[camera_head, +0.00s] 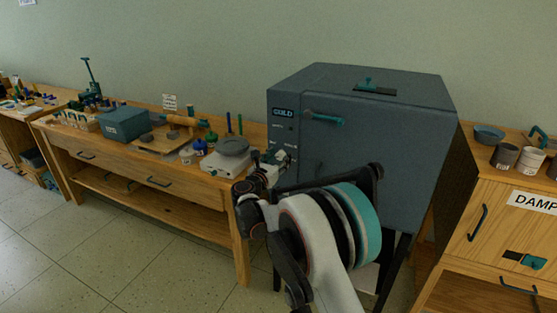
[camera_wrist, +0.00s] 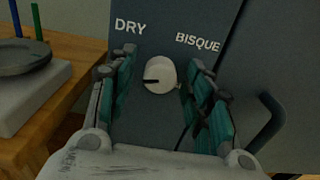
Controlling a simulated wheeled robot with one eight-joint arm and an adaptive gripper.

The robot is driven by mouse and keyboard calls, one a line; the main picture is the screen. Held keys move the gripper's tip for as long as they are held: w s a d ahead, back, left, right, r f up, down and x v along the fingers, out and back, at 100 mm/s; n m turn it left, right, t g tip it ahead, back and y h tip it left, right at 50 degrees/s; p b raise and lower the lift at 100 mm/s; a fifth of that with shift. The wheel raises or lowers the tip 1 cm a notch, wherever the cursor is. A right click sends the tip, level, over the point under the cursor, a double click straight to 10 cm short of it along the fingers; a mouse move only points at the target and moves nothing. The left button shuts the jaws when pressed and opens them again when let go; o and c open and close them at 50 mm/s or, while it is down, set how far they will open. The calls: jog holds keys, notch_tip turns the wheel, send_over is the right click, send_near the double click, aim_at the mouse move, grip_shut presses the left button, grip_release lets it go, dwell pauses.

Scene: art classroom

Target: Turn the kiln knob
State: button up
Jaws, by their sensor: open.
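The pointer mark lies toward the left side of the knob. My gripper (camera_wrist: 160,77) is open, with one teal-padded finger on each side of the knob. I see gaps between the fingers and the knob; whether the tips reach past its face I cannot tell. In the head view my arm hides the knob.
A wooden workbench (camera_head: 185,195) with a pale scale-like device (camera_head: 228,158) and several tools stands left of the kiln. A dark handle (camera_wrist: 268,125) is right of my gripper. A wooden cabinet (camera_head: 490,225) marked DAMP stands at right. The tiled floor at left is clear.

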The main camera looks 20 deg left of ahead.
jog(key=shift+c, duration=0.2)
jog(key=c, duration=1)
